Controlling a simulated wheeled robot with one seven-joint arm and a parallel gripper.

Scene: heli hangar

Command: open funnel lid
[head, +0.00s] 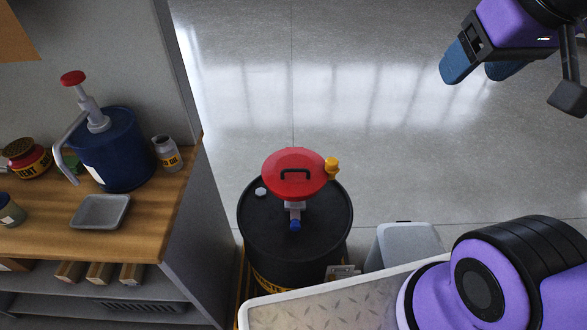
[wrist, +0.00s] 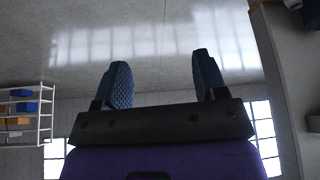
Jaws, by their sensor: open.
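The funnel's red round lid (head: 296,187) lies shut on top of a black drum (head: 290,235) in the head view. It has a dark handle (head: 295,174) in its middle. A yellow part (head: 332,167) sits at the lid's right edge, and a grey neck with a blue knob (head: 295,224) shows at its front. My gripper (head: 485,68) is at the upper right of the head view, open and empty, well away from the lid. In the wrist view its two blue fingers (wrist: 163,82) stand apart with nothing between them. The lid is not in the wrist view.
A wooden bench (head: 150,215) at the left holds a blue pump container (head: 118,150), a grey tray (head: 101,211) and small cans. A grey bin (head: 405,240) stands right of the drum. The floor behind the drum is clear.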

